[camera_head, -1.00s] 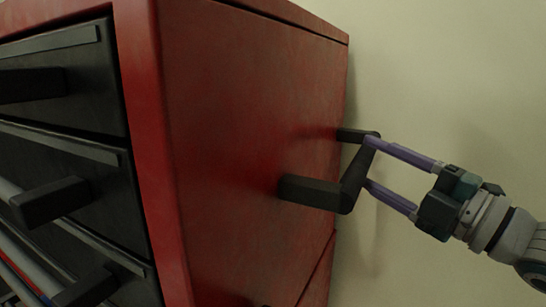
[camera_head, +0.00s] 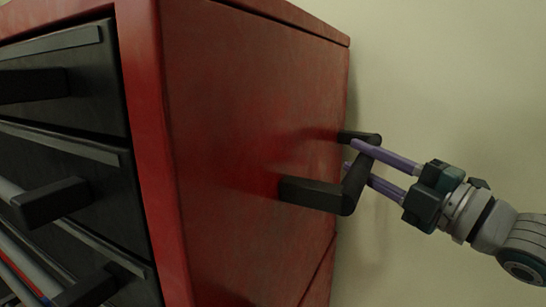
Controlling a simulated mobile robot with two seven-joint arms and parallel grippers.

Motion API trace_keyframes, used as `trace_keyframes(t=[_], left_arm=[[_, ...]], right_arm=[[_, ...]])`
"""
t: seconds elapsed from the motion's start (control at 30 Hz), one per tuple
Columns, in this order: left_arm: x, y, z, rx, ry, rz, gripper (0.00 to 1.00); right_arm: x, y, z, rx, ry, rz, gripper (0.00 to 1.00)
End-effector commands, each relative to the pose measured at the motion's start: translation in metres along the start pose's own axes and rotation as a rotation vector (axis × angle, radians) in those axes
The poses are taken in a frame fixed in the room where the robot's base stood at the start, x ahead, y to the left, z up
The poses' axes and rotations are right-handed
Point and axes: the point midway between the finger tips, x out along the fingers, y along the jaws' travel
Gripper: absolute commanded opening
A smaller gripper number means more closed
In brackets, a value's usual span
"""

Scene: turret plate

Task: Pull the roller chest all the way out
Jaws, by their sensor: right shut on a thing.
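The red roller chest (camera_head: 245,120) fills the left and middle of the head view, with its side panel facing me. Black drawers (camera_head: 60,85) with dark bar handles show on its front at the left. A dark side handle (camera_head: 318,194) sticks out from the side panel. My right gripper (camera_head: 360,158) reaches in from the right with two purple fingers, shut on the bar of this side handle. One fingertip shows beyond the bar. My left gripper is not in view.
A plain pale wall (camera_head: 450,80) stands behind the chest and fills the right side. The space around my right arm looks clear. The floor is not in view.

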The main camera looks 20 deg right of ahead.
Motion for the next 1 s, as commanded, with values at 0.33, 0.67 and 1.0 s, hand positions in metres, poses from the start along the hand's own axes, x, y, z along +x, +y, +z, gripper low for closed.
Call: trace_keyframes(t=[0.33,0.67,1.0], left_arm=[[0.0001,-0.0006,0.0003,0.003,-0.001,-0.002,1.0],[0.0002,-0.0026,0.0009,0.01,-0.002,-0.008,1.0],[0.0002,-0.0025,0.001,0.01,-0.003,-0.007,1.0]], right_arm=[[-0.0002,-0.0003,0.0,0.0,0.0,-0.001,0.0],[-0.0002,-0.0004,0.0,0.0,0.0,-0.001,0.0],[-0.0002,-0.0005,0.0,0.0,0.0,-0.001,0.0]])
